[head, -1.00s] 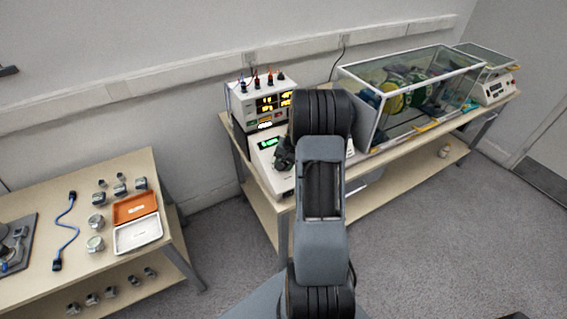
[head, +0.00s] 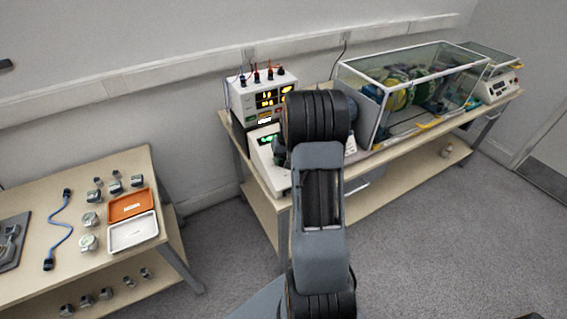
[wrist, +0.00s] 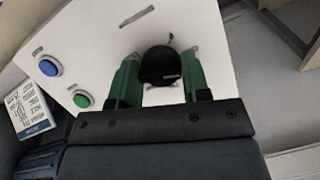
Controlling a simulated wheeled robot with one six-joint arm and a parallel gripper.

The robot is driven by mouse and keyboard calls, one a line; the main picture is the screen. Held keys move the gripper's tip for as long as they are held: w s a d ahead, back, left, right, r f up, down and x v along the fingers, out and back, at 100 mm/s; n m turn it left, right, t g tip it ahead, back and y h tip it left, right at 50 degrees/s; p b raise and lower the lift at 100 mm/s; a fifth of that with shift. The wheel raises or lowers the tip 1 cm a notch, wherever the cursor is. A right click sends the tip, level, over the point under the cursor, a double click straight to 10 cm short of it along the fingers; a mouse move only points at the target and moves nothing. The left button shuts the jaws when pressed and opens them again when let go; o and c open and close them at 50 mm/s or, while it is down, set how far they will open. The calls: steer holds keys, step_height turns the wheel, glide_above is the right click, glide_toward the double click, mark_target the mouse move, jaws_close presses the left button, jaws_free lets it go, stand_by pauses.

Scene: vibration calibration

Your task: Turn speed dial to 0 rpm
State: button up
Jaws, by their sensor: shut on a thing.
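The speed dial (wrist: 160,68) is a round black knob on a white control panel (wrist: 100,42) in the wrist view. My gripper (wrist: 160,77) has its two green fingers on either side of the dial and is shut on it. The dial's markings are mostly hidden, so its setting cannot be read. In the head view the white control box (head: 262,160) with a green lit display (head: 268,139) stands on the bench, and my arm hides the dial there.
A blue button (wrist: 49,66) and a green button (wrist: 82,100) sit left of the dial. A power supply (head: 262,98) with lit displays stands behind the box. A clear enclosure (head: 440,92) with machinery is to the right. A side table (head: 75,225) holds trays and weights.

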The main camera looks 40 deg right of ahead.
steer(key=n+h+b, duration=0.1)
steer(key=n, duration=0.2)
steer(key=n+h+b, duration=0.1)
steer(key=n+b, duration=0.1)
steer(key=n, duration=0.1)
steer(key=shift+f, duration=0.1)
steer(key=n+h+b, duration=0.1)
steer(key=n, duration=0.1)
steer(key=n+b, duration=0.1)
steer(key=n, duration=0.2)
steer(key=shift+a+n+h, duration=0.1)
steer(key=shift+n+h, duration=0.2)
steer(key=shift+h, duration=0.1)
stand_by(0.4)
steer(key=o, duration=0.9)
steer(key=v, duration=1.4)
steer(key=shift+s, duration=0.25)
